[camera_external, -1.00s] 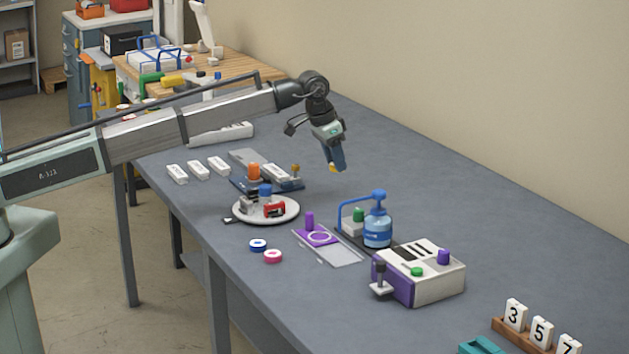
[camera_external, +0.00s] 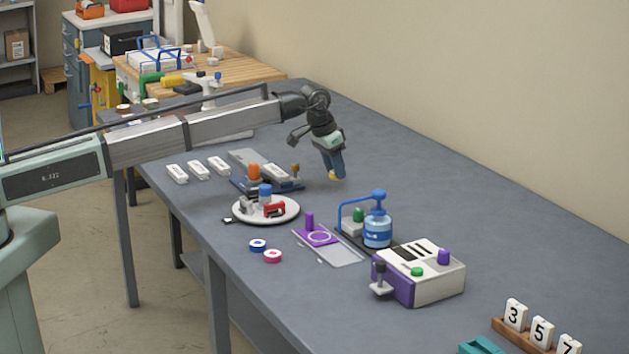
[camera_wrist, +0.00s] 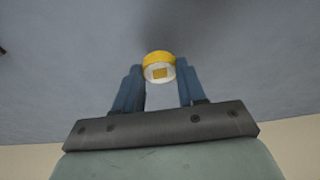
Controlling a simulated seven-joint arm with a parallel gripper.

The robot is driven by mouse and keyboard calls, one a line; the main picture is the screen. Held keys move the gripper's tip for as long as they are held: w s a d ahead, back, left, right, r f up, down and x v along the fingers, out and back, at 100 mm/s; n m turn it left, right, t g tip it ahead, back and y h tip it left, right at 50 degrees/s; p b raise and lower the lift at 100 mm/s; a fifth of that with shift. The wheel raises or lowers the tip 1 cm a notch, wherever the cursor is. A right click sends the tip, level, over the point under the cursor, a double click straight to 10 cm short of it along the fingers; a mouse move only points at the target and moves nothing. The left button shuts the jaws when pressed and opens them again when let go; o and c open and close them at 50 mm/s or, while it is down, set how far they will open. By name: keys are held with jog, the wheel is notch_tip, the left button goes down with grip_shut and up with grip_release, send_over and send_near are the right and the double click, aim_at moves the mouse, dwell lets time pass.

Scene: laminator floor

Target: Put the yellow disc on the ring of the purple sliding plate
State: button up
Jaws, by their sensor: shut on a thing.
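My gripper (camera_external: 333,172) is shut on the yellow disc (camera_external: 332,177) and holds it above the table, back from the purple plate. In the wrist view the yellow disc (camera_wrist: 159,66) sits between the two blue fingertips (camera_wrist: 160,75), with a pale face and a yellow square mark showing. The purple sliding plate (camera_external: 327,243) lies on the table on a clear track, with an upright purple knob (camera_external: 309,221). Its pale ring (camera_external: 319,237) is empty and in plain view.
A blue pump bottle (camera_external: 378,232) and a purple-white machine (camera_external: 425,273) stand right of the plate. A round white turntable (camera_external: 284,215) is at its left. A blue disc (camera_external: 258,245) and a pink disc (camera_external: 272,256) lie in front. The table behind the bottle is clear.

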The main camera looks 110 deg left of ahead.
aim_at(333, 172)
jog(key=shift+f, duration=1.65)
jog(key=shift+f, duration=0.1)
jog(key=o, duration=1)
jog(key=v, duration=1.1)
jog(key=shift+r, duration=0.3)
jog(key=shift+s+d+r, duration=0.1)
jog(key=shift+d+r, duration=0.05)
jog(key=shift+r, duration=0.15)
jog(key=shift+c, duration=0.9)
